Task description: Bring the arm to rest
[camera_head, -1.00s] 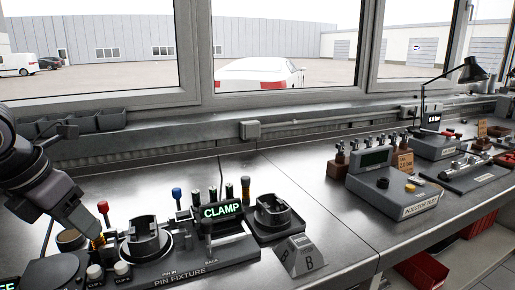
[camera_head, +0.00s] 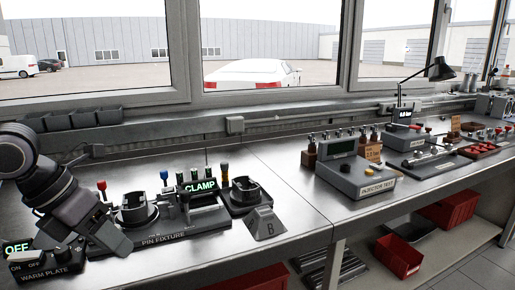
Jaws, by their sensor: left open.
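My left gripper (camera_head: 112,238) reaches in from the left edge in the head view. It is open, and I see nothing between its fingers. It hangs in front of the left end of the pin fixture (camera_head: 168,236) and beside the warm plate (camera_head: 48,270), whose display reads OFF. It hides part of both; I cannot tell whether it touches either. The fixture carries a dark round holder (camera_head: 137,212) and a display reading CLAMP (camera_head: 201,186). My right gripper is not in view.
A dark round holder (camera_head: 245,198) and a grey block marked B (camera_head: 265,226) stand right of the fixture. The injector test box (camera_head: 357,178) is farther right. Red bins (camera_head: 400,256) sit below the bench. Bare bench top lies between block and test box.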

